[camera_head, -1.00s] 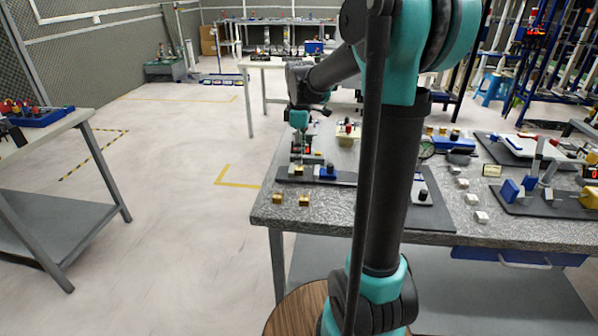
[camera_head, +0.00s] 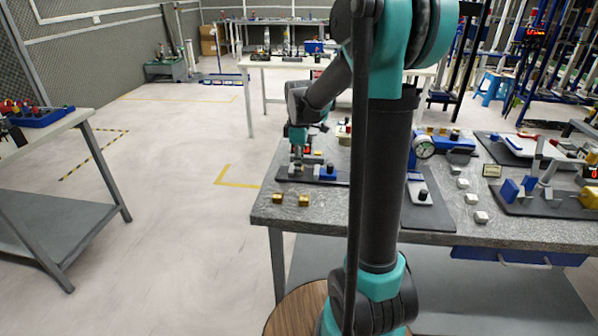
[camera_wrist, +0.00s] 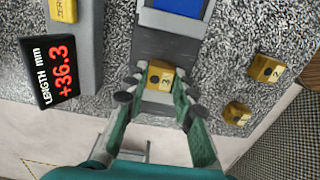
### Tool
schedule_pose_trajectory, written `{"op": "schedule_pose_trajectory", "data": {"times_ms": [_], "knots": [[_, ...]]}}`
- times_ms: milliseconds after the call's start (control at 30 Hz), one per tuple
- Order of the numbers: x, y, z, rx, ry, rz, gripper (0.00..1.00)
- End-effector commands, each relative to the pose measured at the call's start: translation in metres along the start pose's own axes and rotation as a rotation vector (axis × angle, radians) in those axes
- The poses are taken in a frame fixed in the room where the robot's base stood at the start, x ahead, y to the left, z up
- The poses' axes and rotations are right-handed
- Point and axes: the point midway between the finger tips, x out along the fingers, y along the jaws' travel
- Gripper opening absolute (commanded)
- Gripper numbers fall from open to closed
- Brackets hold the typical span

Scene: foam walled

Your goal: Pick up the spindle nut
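A small brass block (camera_wrist: 159,77) marked 3 sits on a grey fixture (camera_wrist: 165,45) in the wrist view. No label names the spindle nut, so I cannot tell for sure that this block is it. My gripper (camera_wrist: 157,92) is open, with one finger on each side of the block. A narrow gap seems to show at each side; contact is not clear. In the head view my gripper (camera_head: 297,152) is low over the dark mat at the table's left end and hides the block there.
Two loose brass blocks, one marked 2 (camera_wrist: 265,68) and another (camera_wrist: 237,113), lie on the speckled tabletop (camera_head: 330,212) near its edge. A length display (camera_wrist: 58,68) reading +36.3 stands left of the fixture. A blue part (camera_wrist: 180,5) sits at the fixture's far end.

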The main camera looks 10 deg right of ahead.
Motion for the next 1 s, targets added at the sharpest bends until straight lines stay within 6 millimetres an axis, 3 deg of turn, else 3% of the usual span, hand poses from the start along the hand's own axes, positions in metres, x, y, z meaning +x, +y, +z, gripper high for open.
{"op": "schedule_pose_trajectory", "data": {"times_ms": [133,633,867,1000], "knots": [[0.000,0.000,0.000,0.000,0.000,0.000,0.00],[-0.011,0.000,0.000,0.000,0.000,0.000,0.00],[-0.046,0.000,0.000,0.000,0.000,0.000,0.00],[-0.081,0.000,0.000,0.000,0.000,0.000,0.00]]}}
